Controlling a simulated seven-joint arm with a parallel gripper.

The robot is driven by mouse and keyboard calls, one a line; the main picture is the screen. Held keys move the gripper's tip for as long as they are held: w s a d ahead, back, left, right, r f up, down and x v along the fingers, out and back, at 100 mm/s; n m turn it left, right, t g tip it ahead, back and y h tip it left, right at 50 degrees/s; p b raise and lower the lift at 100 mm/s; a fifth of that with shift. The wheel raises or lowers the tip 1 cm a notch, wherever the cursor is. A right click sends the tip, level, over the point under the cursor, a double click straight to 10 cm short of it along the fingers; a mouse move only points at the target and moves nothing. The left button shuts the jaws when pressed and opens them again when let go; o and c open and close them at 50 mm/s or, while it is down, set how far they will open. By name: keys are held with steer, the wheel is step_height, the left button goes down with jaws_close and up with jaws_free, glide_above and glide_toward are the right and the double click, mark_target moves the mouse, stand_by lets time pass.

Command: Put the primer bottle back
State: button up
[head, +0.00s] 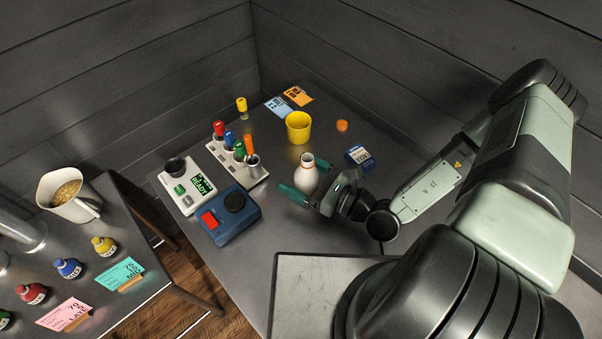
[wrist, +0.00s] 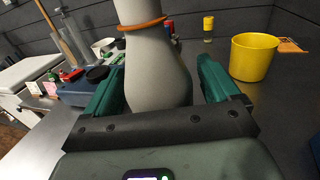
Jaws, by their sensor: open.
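A pale bottle (head: 306,178) with an orange ring round its neck stands upright on the dark table; I can read no name on it. My gripper (head: 308,184) is open, with its green fingers on either side of this bottle. In the wrist view the bottle (wrist: 155,75) rises between the two fingers, with a gap visible at the right finger. A small yellow-topped vial (head: 242,106) stands alone at the back. I cannot tell from any label which one is the primer bottle.
A yellow cup (head: 298,127), an orange cap (head: 342,126) and a blue labelled box (head: 360,156) are behind the bottle. A white rack (head: 222,152) of colour-topped vials, a white device (head: 187,189) and a blue device (head: 229,214) stand left. A side table (head: 90,255) holds small bottles and cards.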

steer(key=shift+r, duration=0.1)
steer(key=shift+s+d, duration=0.15)
steer(key=shift+d, duration=0.15)
steer(key=v, duration=1.1)
steer(key=shift+s+d, duration=0.1)
steer(key=shift+d, duration=0.1)
